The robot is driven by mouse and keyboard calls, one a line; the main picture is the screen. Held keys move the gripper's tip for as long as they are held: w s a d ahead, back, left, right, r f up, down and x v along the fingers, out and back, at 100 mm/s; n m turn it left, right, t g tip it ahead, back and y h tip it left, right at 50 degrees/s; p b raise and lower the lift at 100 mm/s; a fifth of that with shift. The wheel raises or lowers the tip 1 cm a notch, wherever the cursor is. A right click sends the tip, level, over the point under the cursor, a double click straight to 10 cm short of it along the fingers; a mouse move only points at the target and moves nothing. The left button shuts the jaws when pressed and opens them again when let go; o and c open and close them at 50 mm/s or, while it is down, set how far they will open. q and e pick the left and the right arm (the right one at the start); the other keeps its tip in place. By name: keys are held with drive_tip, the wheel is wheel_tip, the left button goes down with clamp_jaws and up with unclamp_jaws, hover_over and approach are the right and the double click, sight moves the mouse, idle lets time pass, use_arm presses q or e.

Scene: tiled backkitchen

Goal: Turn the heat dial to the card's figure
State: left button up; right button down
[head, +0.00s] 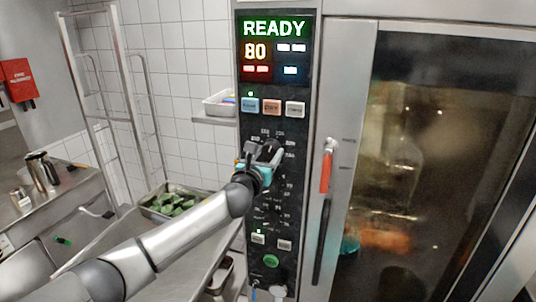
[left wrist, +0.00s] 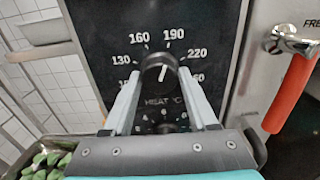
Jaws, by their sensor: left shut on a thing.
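The heat dial (left wrist: 158,66) is a round black knob marked HEAT °C on the black control panel (left wrist: 98,20). Figures 130, 160, 190 and 220 show around it. Its white pointer line leans a little right of straight up, towards 190. My left gripper (left wrist: 160,84) is shut on the dial, one pale finger on each side. In the head view my left gripper (head: 270,155) reaches the panel from the lower left and partly covers the dial. I cannot make out a card with a figure in either view. My right gripper is out of view.
The oven display (head: 274,50) reads READY and 80. Coloured buttons (head: 271,107) sit below it. A red-sleeved door handle (head: 326,172) stands close right of the panel, beside the glass door (head: 400,130). A tray of green vegetables (head: 172,200) lies left.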

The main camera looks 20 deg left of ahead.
use_arm(q)
clamp_jaws()
